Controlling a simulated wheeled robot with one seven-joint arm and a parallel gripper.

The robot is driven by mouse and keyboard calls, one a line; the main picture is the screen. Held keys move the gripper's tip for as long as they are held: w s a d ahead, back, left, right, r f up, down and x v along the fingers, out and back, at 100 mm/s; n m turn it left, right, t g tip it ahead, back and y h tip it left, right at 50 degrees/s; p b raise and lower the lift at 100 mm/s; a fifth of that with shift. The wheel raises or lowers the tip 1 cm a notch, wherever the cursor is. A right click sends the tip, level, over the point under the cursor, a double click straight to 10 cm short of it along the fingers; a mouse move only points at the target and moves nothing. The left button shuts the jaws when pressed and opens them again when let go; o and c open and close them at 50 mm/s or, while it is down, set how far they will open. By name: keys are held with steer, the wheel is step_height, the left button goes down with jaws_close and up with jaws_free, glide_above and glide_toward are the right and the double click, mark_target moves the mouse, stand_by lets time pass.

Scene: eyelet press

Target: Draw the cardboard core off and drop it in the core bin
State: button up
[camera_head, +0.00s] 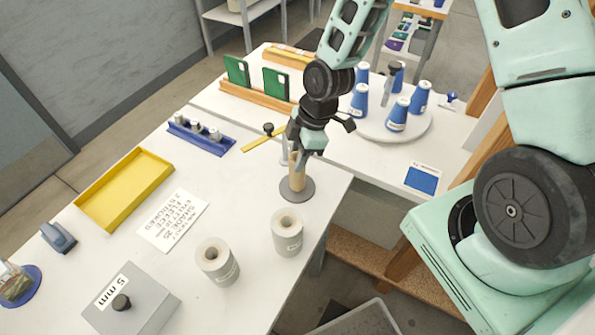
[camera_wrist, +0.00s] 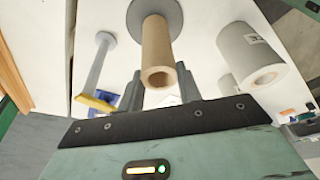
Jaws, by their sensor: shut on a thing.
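The cardboard core (camera_head: 297,179) is a brown tube standing upright over a round grey base plate (camera_head: 297,194) near the table's right edge. In the wrist view the core (camera_wrist: 157,50) runs from the grey disc (camera_wrist: 138,10) toward me, its open end facing the camera. No spindle tip shows in that end. My gripper (camera_head: 298,156) is above the base, its fingers around the upper part of the core. In the wrist view my gripper (camera_wrist: 160,88) has one finger on each side of the core. A grey open bin (camera_head: 362,318), possibly the core bin, is partly visible below the table edge.
Two white rolls (camera_head: 287,232) (camera_head: 217,261) stand in front of the base. A grey post with a yellow arm (camera_head: 258,140) is close behind my gripper. Blue cones (camera_head: 397,114) stand on a round white stand to the right. A yellow tray (camera_head: 125,188) lies left.

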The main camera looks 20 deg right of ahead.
steer(key=shift+r, duration=0.35)
step_height(320, 180, up, 13)
steer(key=p, duration=1.1)
stand_by(2.0)
steer(key=shift+f, duration=0.15)
stand_by(0.4)
